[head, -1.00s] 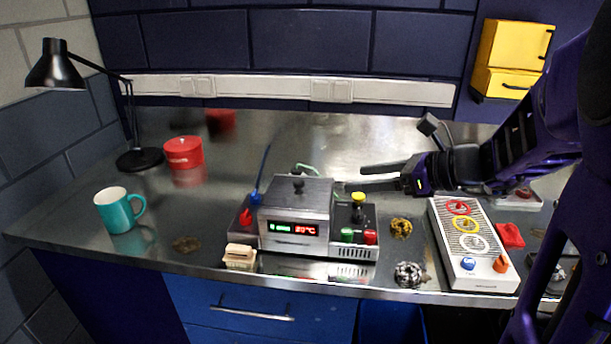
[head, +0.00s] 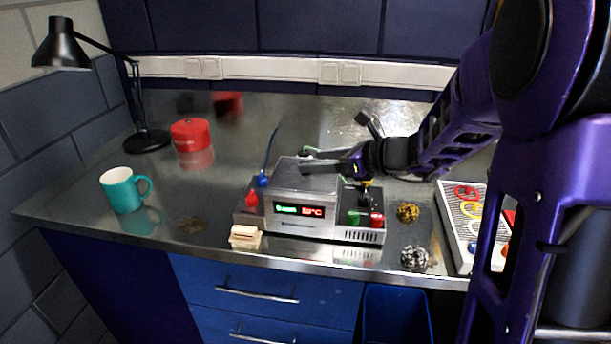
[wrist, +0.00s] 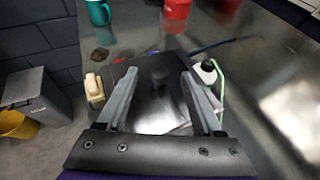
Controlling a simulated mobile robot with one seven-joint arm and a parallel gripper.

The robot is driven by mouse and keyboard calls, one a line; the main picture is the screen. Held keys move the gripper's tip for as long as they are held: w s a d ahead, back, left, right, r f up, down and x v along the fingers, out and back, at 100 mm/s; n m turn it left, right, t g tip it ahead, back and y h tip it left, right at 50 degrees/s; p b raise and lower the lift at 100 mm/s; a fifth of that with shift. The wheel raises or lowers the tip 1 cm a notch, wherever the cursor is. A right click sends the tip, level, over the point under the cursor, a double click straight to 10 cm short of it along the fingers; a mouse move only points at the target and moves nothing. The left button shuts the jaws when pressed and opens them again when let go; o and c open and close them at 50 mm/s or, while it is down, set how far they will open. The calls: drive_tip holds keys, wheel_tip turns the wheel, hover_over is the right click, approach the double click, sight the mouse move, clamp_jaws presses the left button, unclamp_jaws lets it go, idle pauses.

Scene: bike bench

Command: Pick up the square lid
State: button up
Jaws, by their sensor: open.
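The square lid (head: 292,177) is a grey metal plate on top of the box-shaped heater (head: 283,220) with a lit display. In the wrist view the lid (wrist: 157,115) shows between my fingers, with a dark round knob (wrist: 160,75) at its middle. My gripper (head: 304,161) is open and reaches in from the right, over the lid. In the wrist view its two fingers (wrist: 158,80) stand on either side of the knob, apart from it. The fingers hide the knob in the head view.
A teal mug (head: 122,190), a red tin (head: 190,135) and a black lamp (head: 62,45) stand to the left. A wooden block (head: 245,237) lies at the front edge. A joystick panel (head: 362,212) adjoins the heater's right side. The bench behind is mostly clear.

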sight(304, 161)
drive_tip(key=x, duration=0.4)
drive_tip(key=shift+w+a+f, duration=0.1)
drive_tip(key=shift+f, duration=0.2)
clamp_jaws()
